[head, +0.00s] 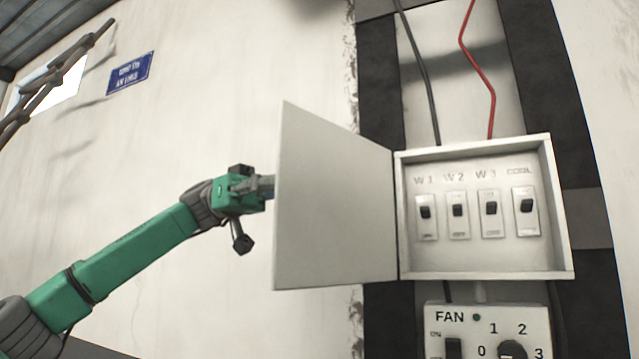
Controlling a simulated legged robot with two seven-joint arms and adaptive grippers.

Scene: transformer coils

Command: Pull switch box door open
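The switch box (566,225) is a pale shallow case on the wall at the right. Its door (335,210) is hinged on the left side and stands open, swung out to the left. Inside are several switches, labelled W1, W2, W3 and one more at the right. My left gripper (268,187) is at the door's free left edge, at about mid-height. Its fingertips are partly hidden behind the door, so I cannot tell whether they touch or grip it. My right gripper is not in view.
A fan control panel (487,335) with a knob and a switch sits just below the box. A black cable (424,75) and a red cable (480,70) run down to the box top. A blue sign (130,73) hangs on the wall at the upper left.

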